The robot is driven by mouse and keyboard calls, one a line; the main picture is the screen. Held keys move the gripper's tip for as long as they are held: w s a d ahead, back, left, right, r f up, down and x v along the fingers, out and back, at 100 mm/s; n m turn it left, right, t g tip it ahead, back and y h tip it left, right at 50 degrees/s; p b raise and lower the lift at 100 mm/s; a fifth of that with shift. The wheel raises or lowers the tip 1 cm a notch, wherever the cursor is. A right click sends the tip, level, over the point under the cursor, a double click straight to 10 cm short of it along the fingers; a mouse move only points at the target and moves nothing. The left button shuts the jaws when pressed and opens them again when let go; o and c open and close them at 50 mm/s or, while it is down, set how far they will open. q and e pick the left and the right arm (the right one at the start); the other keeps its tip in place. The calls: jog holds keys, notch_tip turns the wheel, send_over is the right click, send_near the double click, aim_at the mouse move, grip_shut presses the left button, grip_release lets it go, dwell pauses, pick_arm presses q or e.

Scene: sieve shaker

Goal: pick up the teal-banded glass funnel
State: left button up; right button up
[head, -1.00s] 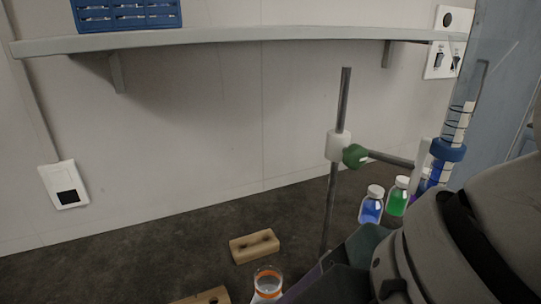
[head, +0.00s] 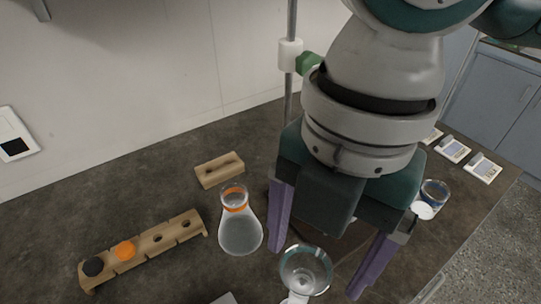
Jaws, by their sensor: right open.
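The glass funnel (head: 305,271), with a teal band around its rim, is at the bottom of the head view, its wide mouth facing up toward me. My right gripper (head: 314,272) points down above it. Its two purple fingers are spread wide, one on each side of the funnel in the picture, and nothing is held. I cannot tell how far the fingertips are above the funnel. My left gripper is not in view.
A flask with an orange band (head: 240,228) stands close to the left finger. A wooden rack (head: 172,238) with orange and black stoppers lies left, a small wooden block (head: 219,170) behind. A stand rod (head: 291,75) rises behind the gripper. A small tin (head: 434,192) is right.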

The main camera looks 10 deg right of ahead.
aim_at(302, 284)
jog(key=f, duration=0.4)
jog(key=shift+a+f, duration=0.2)
jog(key=shift+a, duration=0.05)
jog(key=c, duration=1.3)
